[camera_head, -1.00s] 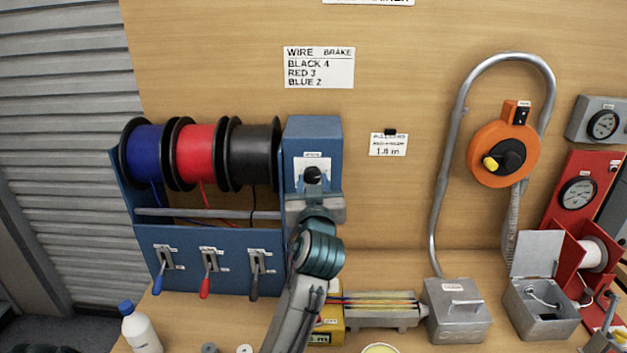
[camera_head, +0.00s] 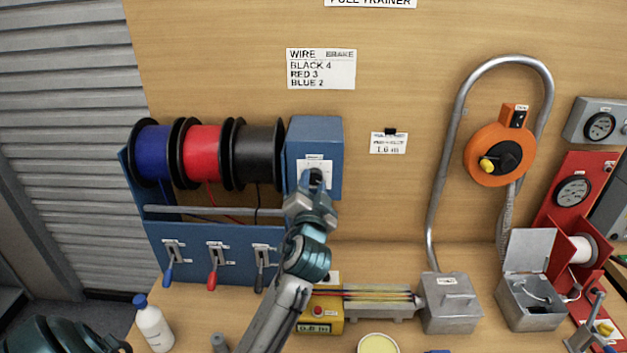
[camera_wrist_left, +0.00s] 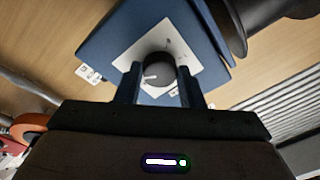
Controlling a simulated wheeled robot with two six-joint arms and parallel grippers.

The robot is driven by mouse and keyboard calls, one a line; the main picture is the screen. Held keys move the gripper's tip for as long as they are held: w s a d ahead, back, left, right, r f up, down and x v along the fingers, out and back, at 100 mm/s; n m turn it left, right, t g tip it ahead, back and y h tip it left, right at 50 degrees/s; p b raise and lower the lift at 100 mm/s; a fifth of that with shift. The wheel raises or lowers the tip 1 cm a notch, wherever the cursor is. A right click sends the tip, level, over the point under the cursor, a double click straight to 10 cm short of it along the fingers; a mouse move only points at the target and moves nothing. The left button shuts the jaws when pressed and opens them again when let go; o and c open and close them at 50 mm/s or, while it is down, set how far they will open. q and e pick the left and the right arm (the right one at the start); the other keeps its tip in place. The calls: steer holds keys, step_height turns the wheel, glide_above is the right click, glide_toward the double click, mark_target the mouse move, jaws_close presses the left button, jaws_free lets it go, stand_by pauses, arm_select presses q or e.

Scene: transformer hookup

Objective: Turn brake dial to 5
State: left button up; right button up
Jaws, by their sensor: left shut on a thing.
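The brake dial is a black round knob (camera_head: 316,177) on a white plate (camera_head: 306,163) on the front of the blue box (camera_head: 317,130) right of the spools. My left gripper (camera_head: 315,190) reaches up to the dial from below. In the left wrist view its two fingers stand on either side of the knob (camera_wrist_left: 159,69), shut on it. A pale pointer mark shows on the knob's face. The plate's markings are too small to read, so the setting cannot be told. My right gripper is not in view.
Blue (camera_head: 153,155), red (camera_head: 204,153) and black (camera_head: 258,152) wire spools stand left of the box, above several levers. A wall card (camera_head: 321,69) reads black 4, red 3, blue 2. A white bottle (camera_head: 153,326) stands at the front left.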

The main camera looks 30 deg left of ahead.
arm_select(q)
steer(key=shift+r+m, duration=0.1)
steer(key=shift+m, duration=0.3)
steer(key=o, duration=0.8)
steer(key=shift+c, duration=0.2)
steer(key=shift+o, duration=1.2)
steer(key=shift+w+a, duration=0.1)
steer(key=b+v, duration=0.3)
steer(key=v, duration=0.8)
steer(key=shift+a, duration=0.15)
